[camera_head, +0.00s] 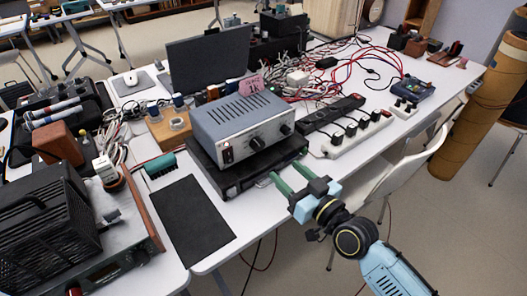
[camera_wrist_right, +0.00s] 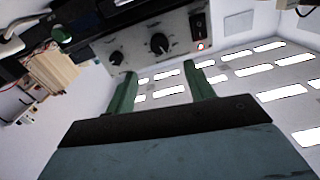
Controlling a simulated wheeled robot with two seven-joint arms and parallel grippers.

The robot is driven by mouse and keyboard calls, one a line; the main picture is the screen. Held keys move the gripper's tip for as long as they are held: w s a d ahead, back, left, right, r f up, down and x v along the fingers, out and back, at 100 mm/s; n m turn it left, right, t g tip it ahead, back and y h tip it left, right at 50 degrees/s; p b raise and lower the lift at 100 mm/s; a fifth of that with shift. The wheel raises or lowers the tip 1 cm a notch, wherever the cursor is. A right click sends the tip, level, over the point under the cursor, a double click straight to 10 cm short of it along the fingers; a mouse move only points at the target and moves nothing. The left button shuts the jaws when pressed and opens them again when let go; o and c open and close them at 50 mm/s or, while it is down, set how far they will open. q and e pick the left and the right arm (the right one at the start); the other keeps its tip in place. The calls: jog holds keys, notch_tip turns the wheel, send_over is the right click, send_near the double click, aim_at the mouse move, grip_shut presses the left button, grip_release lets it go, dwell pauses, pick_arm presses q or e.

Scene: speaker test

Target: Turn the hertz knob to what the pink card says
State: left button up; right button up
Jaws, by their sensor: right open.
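A grey-blue metal box (camera_head: 238,120) with vents on top sits on a flat black unit (camera_head: 262,172). Its front has two dark knobs: a larger one (camera_head: 257,143) near the middle and a smaller one (camera_head: 286,129) to the right. I cannot read which is the hertz knob. Both show in the right wrist view, the larger (camera_wrist_right: 159,43) and the smaller (camera_wrist_right: 116,58). A pink card (camera_head: 249,85) stands behind the box; its writing is too small to read. My right gripper (camera_head: 286,171) is open and empty, in front of the box, apart from the knobs. My left gripper is not in view.
A black mat (camera_head: 192,222) lies left of the black unit on the white table. White and black power strips (camera_head: 352,137) with plugs lie to the right of the box. Red and white cables (camera_head: 335,65) tangle behind. A white chair (camera_head: 415,165) stands at the table's front edge.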

aim_at(260, 147)
jog(key=b+x, duration=0.1)
jog(key=x, duration=0.8)
jog(key=shift+w+a+f, duration=0.1)
jog(key=shift+w+a, duration=0.05)
jog(key=shift+w, duration=0.15)
jog(key=shift+w+a+b, duration=0.3)
jog(key=shift+w, duration=0.05)
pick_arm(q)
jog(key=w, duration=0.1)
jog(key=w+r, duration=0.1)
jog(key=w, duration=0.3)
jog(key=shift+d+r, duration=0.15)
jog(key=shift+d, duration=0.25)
pick_arm(e)
jog(key=c, duration=1)
jog(key=shift+o, duration=0.2)
